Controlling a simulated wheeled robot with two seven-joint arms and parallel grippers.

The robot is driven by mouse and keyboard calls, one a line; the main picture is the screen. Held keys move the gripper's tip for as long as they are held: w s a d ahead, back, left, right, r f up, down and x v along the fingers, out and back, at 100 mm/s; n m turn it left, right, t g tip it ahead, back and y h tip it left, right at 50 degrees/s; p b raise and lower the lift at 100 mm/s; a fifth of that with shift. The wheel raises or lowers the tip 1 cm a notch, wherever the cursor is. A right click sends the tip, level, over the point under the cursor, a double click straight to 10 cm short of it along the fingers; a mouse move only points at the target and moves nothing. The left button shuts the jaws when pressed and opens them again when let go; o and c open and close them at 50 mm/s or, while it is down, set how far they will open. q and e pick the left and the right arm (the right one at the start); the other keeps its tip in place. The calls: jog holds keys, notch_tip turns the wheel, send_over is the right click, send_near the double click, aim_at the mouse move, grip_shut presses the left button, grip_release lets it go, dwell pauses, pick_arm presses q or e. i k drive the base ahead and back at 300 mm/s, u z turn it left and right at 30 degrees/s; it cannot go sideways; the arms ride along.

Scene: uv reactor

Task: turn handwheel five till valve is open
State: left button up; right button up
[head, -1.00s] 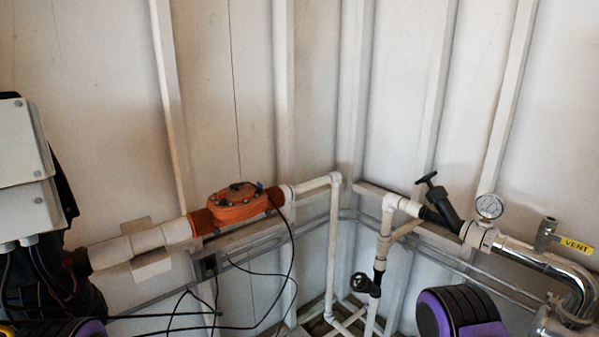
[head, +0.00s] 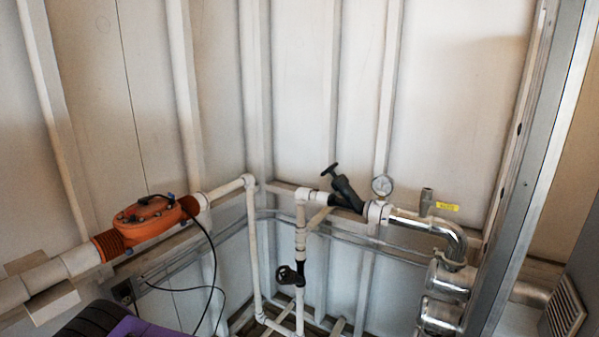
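Two black valves with handwheels show in the head view; no number is legible on either, so I cannot tell which is handwheel five. One is a slanted valve (head: 346,195) on the upper white pipe, with a black handle (head: 330,169) at its upper left. The other is a lower black handwheel (head: 287,275) on the vertical white pipe. I cannot tell whether either valve is open. A purple and black part of my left arm shows at the bottom left. Neither gripper is in view, and nothing of mine touches the valves.
An orange flow meter (head: 145,220) sits on the white pipe at left, with black cables hanging below. A pressure gauge (head: 382,186), a yellow tag (head: 447,207) and a chrome pipe (head: 425,226) stand right of the slanted valve. A metal post (head: 530,190) bounds the right side.

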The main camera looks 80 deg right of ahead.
aim_at(331, 170)
jog(key=k, duration=1.25)
jog(key=z, duration=1)
jog(key=i, duration=0.45)
jog(key=u, duration=0.15)
